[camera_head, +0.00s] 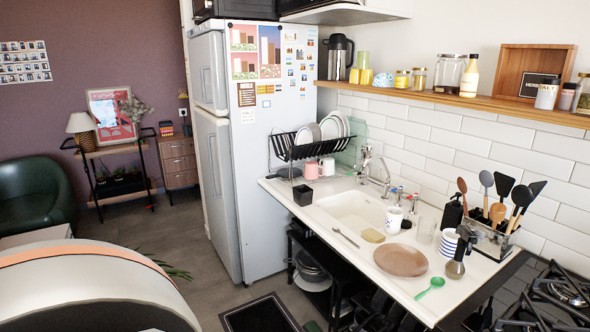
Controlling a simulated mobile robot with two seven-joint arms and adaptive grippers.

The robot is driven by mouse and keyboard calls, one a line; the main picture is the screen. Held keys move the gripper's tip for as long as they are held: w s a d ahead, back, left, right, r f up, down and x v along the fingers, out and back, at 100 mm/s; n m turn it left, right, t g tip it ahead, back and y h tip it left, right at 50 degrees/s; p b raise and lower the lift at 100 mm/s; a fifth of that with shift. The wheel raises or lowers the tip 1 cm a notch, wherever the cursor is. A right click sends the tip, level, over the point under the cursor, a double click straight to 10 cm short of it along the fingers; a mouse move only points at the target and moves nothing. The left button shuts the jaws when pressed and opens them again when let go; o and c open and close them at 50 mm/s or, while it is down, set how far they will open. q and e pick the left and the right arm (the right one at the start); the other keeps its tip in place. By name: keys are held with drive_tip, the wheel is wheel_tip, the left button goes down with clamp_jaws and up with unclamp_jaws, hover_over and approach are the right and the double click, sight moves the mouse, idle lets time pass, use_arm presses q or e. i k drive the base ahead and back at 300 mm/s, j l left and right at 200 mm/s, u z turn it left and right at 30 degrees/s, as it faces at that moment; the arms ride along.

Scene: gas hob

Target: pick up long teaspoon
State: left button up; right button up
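A thin silver-grey spoon (346,238), which looks like the long teaspoon, lies flat on the white counter (320,225) near its front edge, in front of the sink. A shorter green spoon (431,286) lies farther right, by the counter's front edge. Nothing covers the silver spoon. Neither of my grippers is in view.
A sink basin (352,209) lies behind the spoon. A yellowish sponge (373,235), a brown plate (401,260) and a white mug (393,219) stand to its right. A dish rack (308,146) is at the back left. A gas hob (560,295) is at far right.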

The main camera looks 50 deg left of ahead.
sight(337, 230)
drive_tip(key=u, duration=1.3)
